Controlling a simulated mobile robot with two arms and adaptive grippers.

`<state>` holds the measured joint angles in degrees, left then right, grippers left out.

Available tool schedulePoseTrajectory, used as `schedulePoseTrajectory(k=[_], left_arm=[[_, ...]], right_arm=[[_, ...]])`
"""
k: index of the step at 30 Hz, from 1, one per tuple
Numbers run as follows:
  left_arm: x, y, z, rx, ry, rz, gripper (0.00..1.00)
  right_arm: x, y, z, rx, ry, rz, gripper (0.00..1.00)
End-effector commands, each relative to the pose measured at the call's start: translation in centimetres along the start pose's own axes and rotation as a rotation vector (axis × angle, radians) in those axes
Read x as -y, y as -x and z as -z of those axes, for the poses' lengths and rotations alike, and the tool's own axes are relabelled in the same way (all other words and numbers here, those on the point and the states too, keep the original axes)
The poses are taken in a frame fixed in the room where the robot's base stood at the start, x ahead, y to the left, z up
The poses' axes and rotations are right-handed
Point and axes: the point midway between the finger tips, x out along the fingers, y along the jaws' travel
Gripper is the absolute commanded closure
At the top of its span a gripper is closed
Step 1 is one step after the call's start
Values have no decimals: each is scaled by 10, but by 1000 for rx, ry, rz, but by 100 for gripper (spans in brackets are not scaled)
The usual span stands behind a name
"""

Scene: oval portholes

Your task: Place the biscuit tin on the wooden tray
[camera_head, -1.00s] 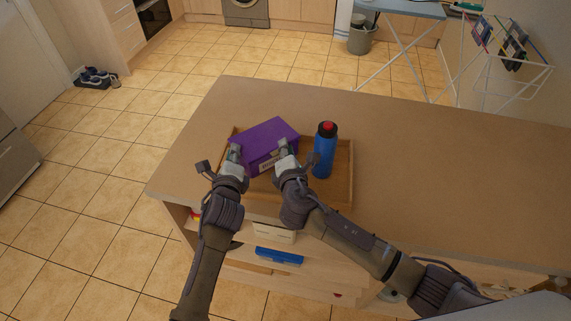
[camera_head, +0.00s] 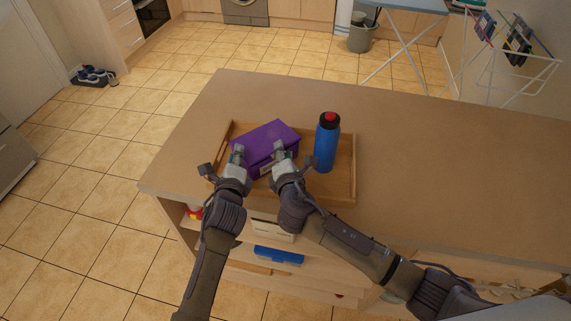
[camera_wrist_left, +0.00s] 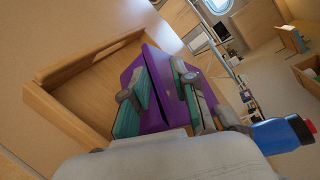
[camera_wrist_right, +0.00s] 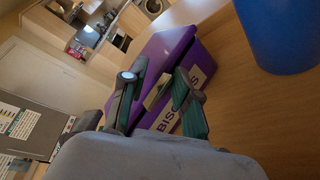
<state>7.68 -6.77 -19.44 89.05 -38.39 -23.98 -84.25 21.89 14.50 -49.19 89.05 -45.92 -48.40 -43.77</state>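The purple biscuit tin (camera_head: 265,138) sits at the left part of the wooden tray (camera_head: 343,188), turned at an angle, and appears to rest on the tray floor. Its pale label (camera_wrist_right: 168,117) shows in the right wrist view. My left gripper (camera_head: 238,152) is at the tin's near left side, fingers spread either side of part of it; the tin (camera_wrist_left: 165,95) fills the gap in the left wrist view. My right gripper (camera_head: 281,150) is at the near right side, fingers apart around a small handle-like piece (camera_wrist_right: 157,90), with gaps visible. Contact at the tips is unclear.
A blue bottle with a red cap (camera_head: 327,145) stands upright on the tray's right part, close to the tin and my right gripper. The brown counter (camera_head: 430,165) is clear to the right. Shelves with items lie below its front edge.

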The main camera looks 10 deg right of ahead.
Motion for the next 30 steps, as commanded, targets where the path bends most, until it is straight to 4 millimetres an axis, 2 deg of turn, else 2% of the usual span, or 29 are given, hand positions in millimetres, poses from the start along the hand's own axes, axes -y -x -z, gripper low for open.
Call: schedulePoseTrajectory(k=[10,14,24,30], left_arm=[[-3,1,-4,6,-3,-7,62],[-4,11,-4,6,-4,-9,62],[-3,81,-3,4,-4,-7,62],[-2,111,-2,4,-3,-5,62]], right_arm=[[2,-2,-5,11,3,7,58],[3,-2,-6,12,4,7,58],[3,-2,-6,13,4,8,58],[3,-2,-6,13,4,8,58]])
